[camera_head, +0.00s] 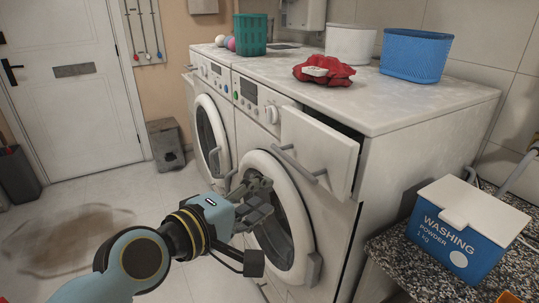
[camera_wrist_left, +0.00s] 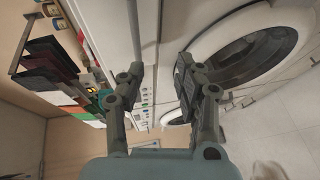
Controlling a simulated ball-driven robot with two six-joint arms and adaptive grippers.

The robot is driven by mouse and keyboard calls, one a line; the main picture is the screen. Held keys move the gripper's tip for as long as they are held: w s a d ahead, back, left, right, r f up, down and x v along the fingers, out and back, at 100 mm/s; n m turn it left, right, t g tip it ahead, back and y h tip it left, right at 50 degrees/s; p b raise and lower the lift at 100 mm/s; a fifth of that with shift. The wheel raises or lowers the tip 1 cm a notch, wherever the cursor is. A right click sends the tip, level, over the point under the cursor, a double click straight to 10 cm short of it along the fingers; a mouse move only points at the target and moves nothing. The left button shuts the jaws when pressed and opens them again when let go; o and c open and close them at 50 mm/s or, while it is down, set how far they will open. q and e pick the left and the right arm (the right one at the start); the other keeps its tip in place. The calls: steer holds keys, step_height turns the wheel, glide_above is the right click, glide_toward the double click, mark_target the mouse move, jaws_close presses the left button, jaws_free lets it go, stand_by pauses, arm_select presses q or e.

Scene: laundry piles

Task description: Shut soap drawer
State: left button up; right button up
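The soap drawer (camera_head: 322,150) is pulled out from the top right of the nearer washing machine (camera_head: 262,125). Its pale front panel stands well clear of the machine, with a dark gap behind it. A grey bar handle (camera_head: 297,163) runs slantwise across the front. My left gripper (camera_head: 262,197) is in front of the round washer door, below and left of the drawer, apart from the handle. In the left wrist view its two fingers (camera_wrist_left: 160,72) are spread with nothing between them. My right gripper is not in view.
The round door (camera_head: 296,262) stands just behind my left gripper. On the machine top are a red cloth (camera_head: 325,72), blue basket (camera_head: 415,55), white tub (camera_head: 350,43) and green basket (camera_head: 250,34). A washing powder box (camera_head: 462,232) sits on the speckled counter at right.

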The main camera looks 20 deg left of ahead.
mark_target(292, 165)
arm_select(q)
steer(key=w+d, duration=0.1)
steer(key=w, duration=0.2)
steer(key=w+r+p, duration=0.1)
steer(key=w, duration=0.2)
steer(key=w+d, duration=0.1)
steer(key=w, duration=0.2)
steer(key=shift+d+r, duration=0.3)
steer(key=shift+w+d+f, duration=0.1)
steer(key=shift+w+f, duration=0.05)
steer(key=shift+w, duration=0.45)
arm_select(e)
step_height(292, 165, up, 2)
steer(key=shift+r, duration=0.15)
arm_select(q)
steer(key=shift+c, duration=0.9)
jaws_close()
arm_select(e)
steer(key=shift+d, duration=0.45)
